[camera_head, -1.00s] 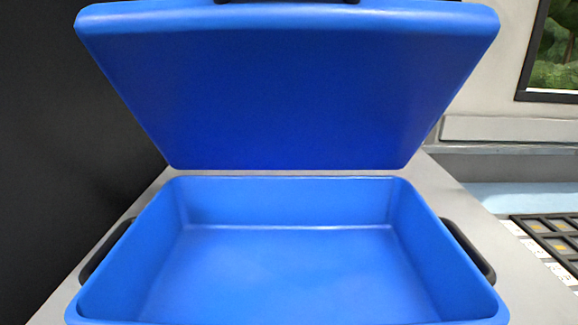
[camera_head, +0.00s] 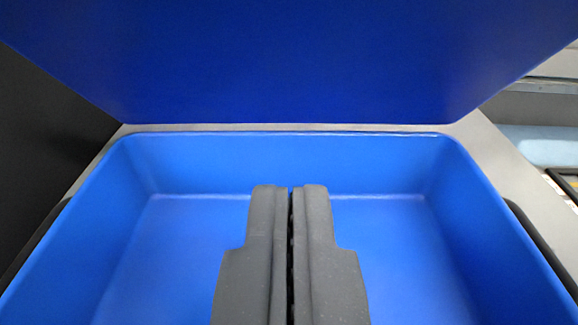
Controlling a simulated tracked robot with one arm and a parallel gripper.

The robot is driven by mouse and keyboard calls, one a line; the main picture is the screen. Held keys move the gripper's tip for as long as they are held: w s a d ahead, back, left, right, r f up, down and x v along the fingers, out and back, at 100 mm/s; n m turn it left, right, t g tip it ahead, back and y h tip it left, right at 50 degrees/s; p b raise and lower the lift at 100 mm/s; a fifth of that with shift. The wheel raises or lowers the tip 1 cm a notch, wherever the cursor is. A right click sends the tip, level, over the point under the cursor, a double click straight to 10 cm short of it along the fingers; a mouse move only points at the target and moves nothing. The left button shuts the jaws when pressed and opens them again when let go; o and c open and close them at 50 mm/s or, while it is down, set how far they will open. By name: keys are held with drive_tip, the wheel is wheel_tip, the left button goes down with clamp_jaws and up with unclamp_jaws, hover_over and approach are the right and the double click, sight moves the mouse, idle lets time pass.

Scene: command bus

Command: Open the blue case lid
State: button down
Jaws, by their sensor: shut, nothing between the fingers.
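The blue case (camera_head: 180,165) stands open on a grey surface, and the part of its inside in view is empty. Its blue lid (camera_head: 290,60) is raised and tilted up behind the case, its inner face towards me; its upper edge is out of view. My gripper (camera_head: 290,190) is at the bottom middle, in front of the case's floor in the picture. Its two dark fingers are shut together with nothing between them. It appears apart from the lid. I cannot tell whether the fingertips are inside the case or above it.
The grey surface (camera_head: 505,160) shows beside and behind the case. A dark panel (camera_head: 45,140) stands at the left. Black side handles show at the left (camera_head: 35,245) and right (camera_head: 545,245) of the case. A light blue surface lies at the far right (camera_head: 545,145).

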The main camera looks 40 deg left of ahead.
drive_tip(key=shift+w+a, duration=0.15)
drive_tip(key=shift+w, duration=0.05)
drive_tip(key=shift+w+a, duration=0.1)
